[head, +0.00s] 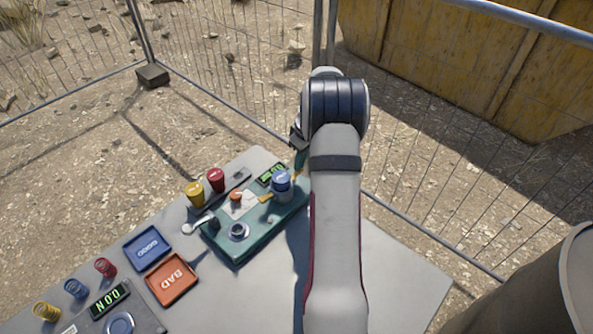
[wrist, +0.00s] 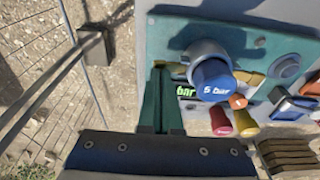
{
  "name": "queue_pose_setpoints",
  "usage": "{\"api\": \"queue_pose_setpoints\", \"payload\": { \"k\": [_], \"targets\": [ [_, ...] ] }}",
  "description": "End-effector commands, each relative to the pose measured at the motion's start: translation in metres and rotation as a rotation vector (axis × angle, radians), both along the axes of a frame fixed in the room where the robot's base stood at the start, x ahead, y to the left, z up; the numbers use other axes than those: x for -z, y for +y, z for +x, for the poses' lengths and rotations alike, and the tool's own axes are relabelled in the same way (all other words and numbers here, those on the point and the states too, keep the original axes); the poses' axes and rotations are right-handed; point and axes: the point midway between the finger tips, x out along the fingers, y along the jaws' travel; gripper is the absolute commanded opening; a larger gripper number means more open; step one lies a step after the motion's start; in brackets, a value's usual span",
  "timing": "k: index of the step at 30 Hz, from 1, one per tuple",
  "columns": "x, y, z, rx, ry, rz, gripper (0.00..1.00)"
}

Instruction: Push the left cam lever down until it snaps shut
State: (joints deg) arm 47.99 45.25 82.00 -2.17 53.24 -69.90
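A blue cap marked "5 bar" (head: 282,181) sits in a grey coupling on the green panel; it also shows in the wrist view (wrist: 215,82). One yellow cam lever (head: 265,198) sticks out on the coupling's left in the head view; it appears right of the cap in the wrist view (wrist: 250,78). Another yellow lever (wrist: 171,68) shows left of the cap in the wrist view, largely hidden in the head view. My gripper (wrist: 162,70) has its green fingers together, close beside this lever; contact is unclear. In the head view my gripper (head: 300,160) is mostly hidden by my arm.
The green panel (head: 242,252) carries a lit display (head: 271,175) and an open port (head: 238,231). Yellow (head: 194,195) and red (head: 216,180) cups stand beside it. Blue (head: 147,249) and orange (head: 172,279) trays lie front left. The table (head: 400,270) is bare at right.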

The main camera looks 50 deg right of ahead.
Motion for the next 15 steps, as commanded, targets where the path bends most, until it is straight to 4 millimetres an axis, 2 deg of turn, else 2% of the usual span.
{"api": "queue_pose_setpoints", "payload": {
  "k": [15],
  "targets": [
    [0.013, 0.000, 0.000, 0.001, 0.000, 0.001, 0.00]
  ]
}}
